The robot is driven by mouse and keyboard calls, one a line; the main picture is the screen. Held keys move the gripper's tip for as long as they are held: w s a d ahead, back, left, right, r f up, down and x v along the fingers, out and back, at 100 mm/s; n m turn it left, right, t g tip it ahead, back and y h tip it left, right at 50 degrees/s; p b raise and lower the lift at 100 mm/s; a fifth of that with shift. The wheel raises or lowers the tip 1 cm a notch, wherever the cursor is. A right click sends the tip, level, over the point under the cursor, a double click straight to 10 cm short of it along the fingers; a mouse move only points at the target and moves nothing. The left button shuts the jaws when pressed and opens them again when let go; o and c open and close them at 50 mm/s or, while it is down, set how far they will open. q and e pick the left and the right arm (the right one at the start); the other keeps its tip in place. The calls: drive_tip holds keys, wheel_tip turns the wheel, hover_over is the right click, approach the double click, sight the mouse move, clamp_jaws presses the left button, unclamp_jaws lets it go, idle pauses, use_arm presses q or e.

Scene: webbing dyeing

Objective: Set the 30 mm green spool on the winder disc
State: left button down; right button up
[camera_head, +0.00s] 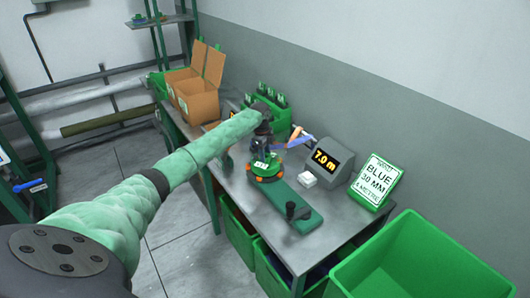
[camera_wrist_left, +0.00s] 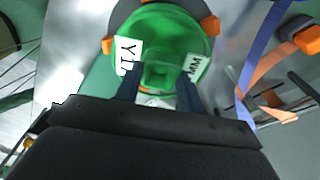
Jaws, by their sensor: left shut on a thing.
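The green spool (camera_head: 264,166) is at the winder, below my left gripper (camera_head: 264,152). In the left wrist view the green spool (camera_wrist_left: 150,27) shows its round flange, white labels and a square hub. The dark fingers of my left gripper (camera_wrist_left: 160,92) are shut on its middle. Orange blocks of the winder disc (camera_wrist_left: 209,25) show around the spool's edge; they also show in the head view (camera_head: 253,178). The spool is over the disc and looks centred. I cannot tell whether it rests fully on it. My right gripper is out of view.
The winder's green base (camera_head: 290,205) carries a black crank knob at its near end. Blue and orange webbing (camera_head: 296,138) runs beside the spool. A display (camera_head: 326,163) reads 7.0 m, and a sign (camera_head: 376,182) reads BLUE 30 MM. Brown boxes (camera_head: 197,100) stand behind; a green bin (camera_head: 420,262) is at front right.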

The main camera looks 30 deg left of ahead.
use_arm(q)
drive_tip(key=shift+f, duration=0.15)
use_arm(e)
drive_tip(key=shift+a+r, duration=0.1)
use_arm(q)
drive_tip(key=c, duration=0.8)
unclamp_jaws()
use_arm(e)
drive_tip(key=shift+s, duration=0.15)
use_arm(q)
drive_tip(key=shift+r, duration=0.3)
drive_tip(key=shift+a+r+b, duration=0.15)
drive_tip(key=shift+r+b, duration=0.35)
drive_tip(key=shift+r, duration=0.7)
drive_tip(key=shift+a+r+b, duration=0.2)
drive_tip(key=shift+r+b, duration=0.3)
drive_tip(key=shift+r, duration=0.7)
drive_tip(key=shift+a+r+b, duration=0.15)
drive_tip(key=shift+r+b, duration=0.35)
drive_tip(key=shift+r, duration=0.7)
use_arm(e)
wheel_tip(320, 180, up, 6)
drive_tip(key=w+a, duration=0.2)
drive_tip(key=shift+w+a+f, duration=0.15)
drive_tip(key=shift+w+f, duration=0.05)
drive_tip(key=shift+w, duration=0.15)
use_arm(q)
drive_tip(key=shift+s, duration=0.1)
